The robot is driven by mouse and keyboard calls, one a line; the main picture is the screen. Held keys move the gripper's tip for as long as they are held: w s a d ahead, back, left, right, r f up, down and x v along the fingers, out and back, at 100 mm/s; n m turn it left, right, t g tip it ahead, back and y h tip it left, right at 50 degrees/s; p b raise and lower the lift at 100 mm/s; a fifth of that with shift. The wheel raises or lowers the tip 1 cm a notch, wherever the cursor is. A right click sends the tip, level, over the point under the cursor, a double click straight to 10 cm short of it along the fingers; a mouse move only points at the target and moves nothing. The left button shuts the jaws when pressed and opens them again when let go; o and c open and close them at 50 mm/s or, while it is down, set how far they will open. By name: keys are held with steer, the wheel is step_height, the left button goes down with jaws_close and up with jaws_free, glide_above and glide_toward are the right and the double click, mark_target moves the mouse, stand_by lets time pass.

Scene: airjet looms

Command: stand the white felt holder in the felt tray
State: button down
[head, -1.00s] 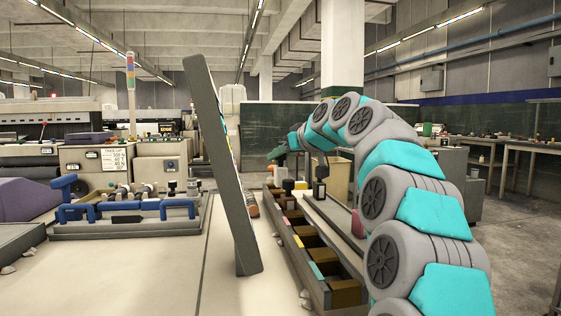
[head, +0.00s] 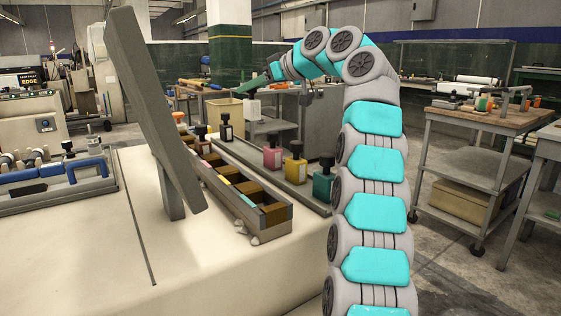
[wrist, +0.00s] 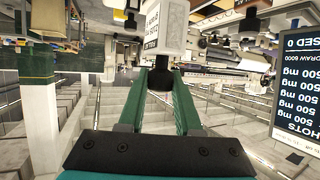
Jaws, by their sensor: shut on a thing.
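The white felt holder (head: 253,109) is a white bottle-like block with a black knob on top. My gripper (head: 262,83) has green fingers and is shut on that knob, with the block hanging below, above and behind the trays. In the wrist view the fingers of my gripper (wrist: 160,82) pinch the black knob, and the white holder (wrist: 163,25) shows printed labels. A long grey tray (head: 300,190) carries pink (head: 272,158), yellow (head: 295,171) and green (head: 322,185) holders of the same shape, standing upright. I cannot tell for certain that this is the felt tray.
A long divided box (head: 282,220) with brown blocks lies beside the grey tray. A tilted grey panel (head: 150,110) stands on the pale worktop (head: 110,235) at left. A rack with blue handles (head: 85,165) is farther left. Carts (head: 480,122) stand at right.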

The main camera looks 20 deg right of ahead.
mark_target(258, 105)
steer(key=shift+s+f+b, duration=0.2)
steer(key=shift+f+b, duration=0.35)
steer(key=shift+f, duration=0.05)
step_height(258, 105, down, 4)
steer(key=b, duration=0.3)
steer(key=shift+b, duration=0.3)
steer(key=shift+d+f+b, duration=0.1)
steer(key=shift+f+b, duration=1.05)
steer(key=shift+f, duration=1.2)
steer(key=shift+f, duration=0.15)
steer(key=shift+f, duration=0.15)
steer(key=c, duration=0.6)
jaws_free()
steer(key=shift+r, duration=0.3)
steer(key=v, duration=1.2)
